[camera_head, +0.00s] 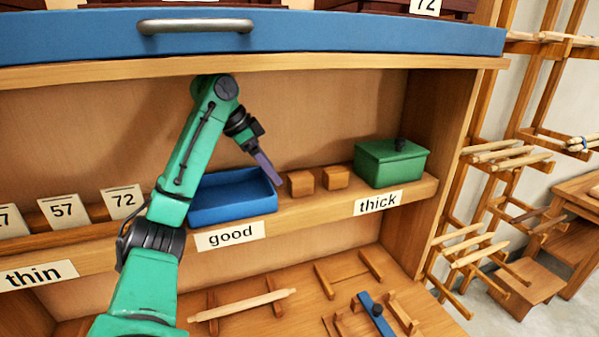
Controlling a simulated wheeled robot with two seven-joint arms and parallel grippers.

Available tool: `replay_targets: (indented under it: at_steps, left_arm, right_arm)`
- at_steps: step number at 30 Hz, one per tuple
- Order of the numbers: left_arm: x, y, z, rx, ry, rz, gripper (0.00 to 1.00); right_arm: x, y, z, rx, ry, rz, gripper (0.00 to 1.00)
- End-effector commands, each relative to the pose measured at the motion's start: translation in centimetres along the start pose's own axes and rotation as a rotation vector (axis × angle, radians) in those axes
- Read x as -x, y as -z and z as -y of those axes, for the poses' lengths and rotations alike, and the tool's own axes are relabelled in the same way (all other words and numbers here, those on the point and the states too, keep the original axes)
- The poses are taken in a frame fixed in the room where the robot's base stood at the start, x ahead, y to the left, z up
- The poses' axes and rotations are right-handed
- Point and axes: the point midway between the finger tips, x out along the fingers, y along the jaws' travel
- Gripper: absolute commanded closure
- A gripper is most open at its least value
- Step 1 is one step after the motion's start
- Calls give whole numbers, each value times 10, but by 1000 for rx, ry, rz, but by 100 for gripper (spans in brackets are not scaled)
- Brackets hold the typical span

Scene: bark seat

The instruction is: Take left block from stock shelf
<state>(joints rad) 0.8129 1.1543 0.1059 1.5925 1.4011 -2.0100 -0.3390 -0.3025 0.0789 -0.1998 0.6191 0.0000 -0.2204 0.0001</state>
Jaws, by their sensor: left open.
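Two small wooden blocks stand side by side on the stock shelf (290,218). The left block (301,184) is just right of the blue tray, and the right block (336,178) is beside the green box. My left arm is green and comes in from the lower left. My left gripper (270,172) is open, with its purple fingers pointing down and right. In the picture its tips are just left of the left block and over the blue tray's right end. I cannot tell whether they touch anything. My right gripper is not in view.
A blue tray (235,212) labelled "good" and a lidded green box (391,163) labelled "thick" flank the blocks. A blue drawer front with a metal handle (195,26) hangs above. Number cards (124,201) stand at left. Wooden racks (500,160) with sticks are at right.

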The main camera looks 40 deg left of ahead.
Motion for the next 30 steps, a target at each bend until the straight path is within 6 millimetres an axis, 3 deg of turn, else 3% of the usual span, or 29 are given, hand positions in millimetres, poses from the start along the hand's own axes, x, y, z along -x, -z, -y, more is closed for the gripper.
replay_targets:
  at_steps: [1,6,16,23,26,30]
  left_arm:
    - [-2,18,-1,-2,-9,-6,9]
    - [-22,44,0,0,-5,-2,9]
    - [-72,46,0,1,-4,4,9]
    - [-78,45,0,1,0,1,9]
    - [-78,45,0,1,0,1,43]
    - [-78,45,0,1,-1,1,97]
  right_arm:
    - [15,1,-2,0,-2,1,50]
    - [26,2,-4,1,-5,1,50]
    - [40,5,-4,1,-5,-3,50]
    - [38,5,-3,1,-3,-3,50]
    - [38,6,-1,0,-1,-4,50]
    - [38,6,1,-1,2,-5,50]
